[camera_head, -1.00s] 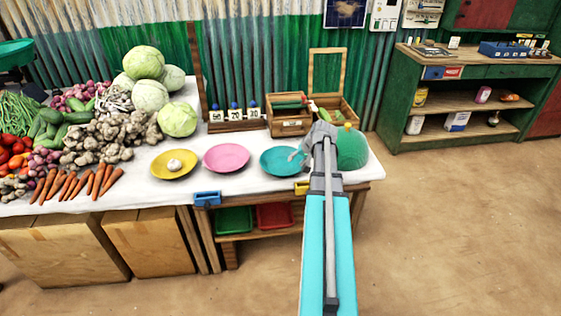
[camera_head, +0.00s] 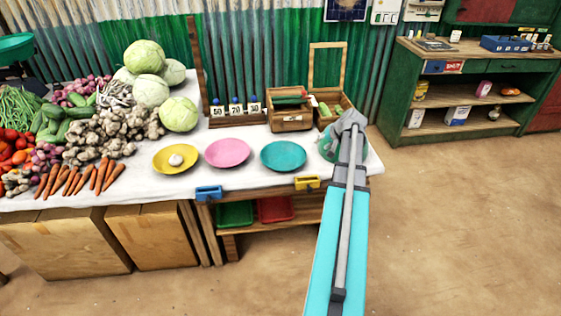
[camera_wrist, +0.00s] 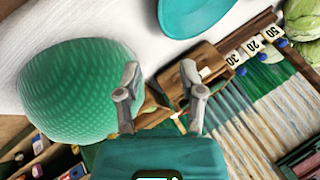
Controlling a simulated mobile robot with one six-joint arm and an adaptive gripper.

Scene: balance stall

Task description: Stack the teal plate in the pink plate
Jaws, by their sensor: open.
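The teal plate (camera_head: 283,156) lies flat and empty on the white-topped table, right of the pink plate (camera_head: 227,153). The pink plate is also flat and empty, and a gap separates the two. In the wrist view the teal plate (camera_wrist: 196,14) is cut off by the top edge. My gripper (camera_wrist: 162,82) is open with nothing between its fingers. It is to the right of the teal plate, near a green textured dome-shaped thing (camera_wrist: 75,92). In the head view my arm's end partly hides that green thing (camera_head: 326,146), and the fingertips are not clear.
A yellow plate (camera_head: 175,158) with a white bulb (camera_head: 176,160) on it is left of the pink plate. Wooden boxes (camera_head: 290,117) and a number rack (camera_head: 236,116) stand behind. Vegetables fill the table's left side. A green shelf unit (camera_head: 470,90) stands at the back right.

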